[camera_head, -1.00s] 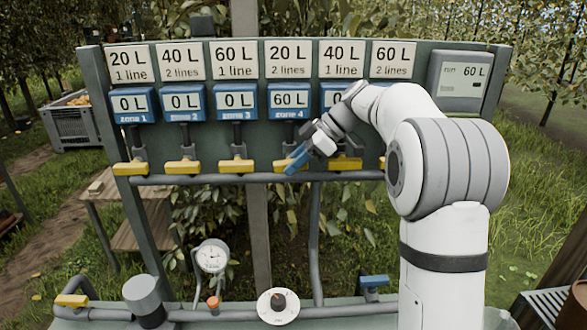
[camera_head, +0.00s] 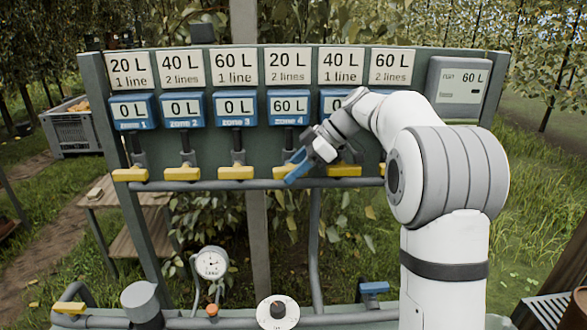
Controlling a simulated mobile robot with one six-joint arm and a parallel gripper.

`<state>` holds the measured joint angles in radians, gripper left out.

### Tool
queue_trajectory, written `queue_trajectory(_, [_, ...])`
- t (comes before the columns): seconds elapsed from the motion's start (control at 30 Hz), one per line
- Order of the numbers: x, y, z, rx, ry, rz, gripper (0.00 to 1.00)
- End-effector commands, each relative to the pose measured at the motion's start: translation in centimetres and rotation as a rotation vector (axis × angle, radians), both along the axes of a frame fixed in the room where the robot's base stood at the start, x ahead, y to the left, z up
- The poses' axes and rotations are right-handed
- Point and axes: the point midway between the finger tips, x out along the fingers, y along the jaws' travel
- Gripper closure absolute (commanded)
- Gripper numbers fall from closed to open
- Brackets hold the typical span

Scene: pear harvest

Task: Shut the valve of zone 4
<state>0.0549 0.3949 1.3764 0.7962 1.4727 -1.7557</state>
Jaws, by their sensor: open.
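The zone 4 valve has a yellow handle (camera_head: 281,172) on the pipe below the blue zone 4 meter (camera_head: 289,106), which reads 60 L. The handle is partly hidden behind my gripper. My gripper (camera_head: 298,169) is open, with its blue fingers pointing down and left at this handle. I cannot tell whether the fingers touch it or stand around it. The sign above zone 4 (camera_head: 288,68) reads 20 L, 2 lines.
Yellow handles of zone 3 (camera_head: 236,173) and zone 5 (camera_head: 344,171) stand close on either side. Meters of zones 1 to 3 read 0 L. A grey display (camera_head: 459,88) reads 60 L. Below are a gauge (camera_head: 211,262) and a dial (camera_head: 278,312). My arm hides part of the right side.

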Motion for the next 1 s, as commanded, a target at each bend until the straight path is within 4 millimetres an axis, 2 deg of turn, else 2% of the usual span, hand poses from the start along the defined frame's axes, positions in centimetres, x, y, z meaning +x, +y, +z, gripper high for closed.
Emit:
queue_trajectory(0.5, [0.1, -5.1, 5.0, 0.0, -0.001, -0.001, 0.56])
queue_trajectory(0.9, [0.0, -5.5, 5.4, -0.001, 0.001, -0.002, 0.56])
queue_trajectory(1.0, [-0.6, -5.4, 5.3, -0.017, 0.023, -0.032, 0.56])
